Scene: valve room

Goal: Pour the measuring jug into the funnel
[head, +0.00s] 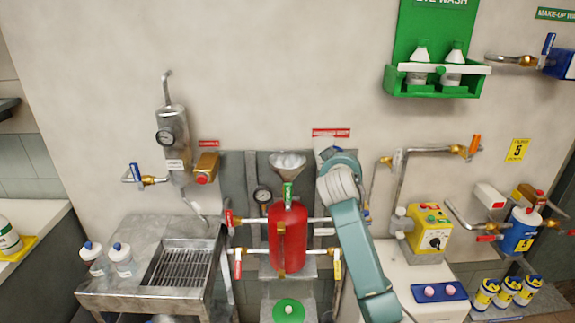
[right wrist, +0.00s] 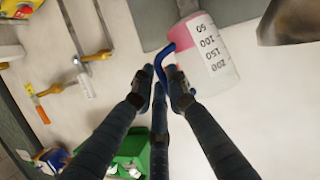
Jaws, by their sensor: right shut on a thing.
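The measuring jug (right wrist: 208,55) shows in the right wrist view. It is clear, with a white scale label, a blue handle and pink liquid at its base end. My right gripper (right wrist: 163,76) is shut on the blue handle. The jug looks roughly upright, since this view is upside down. The metal funnel (head: 288,161) sits on top of the red tank (head: 288,237) in the head view. Part of it also shows in the right wrist view (right wrist: 288,22), apart from the jug. In the head view my right arm hides the gripper and most or all of the jug.
A gauge (head: 262,194) stands left of the funnel, against a grey panel. Pipes with red and yellow handles flank the tank. A yellow control box (head: 430,230) is to the right. The green eye wash station (head: 437,80) hangs above right. The wall above the funnel is clear.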

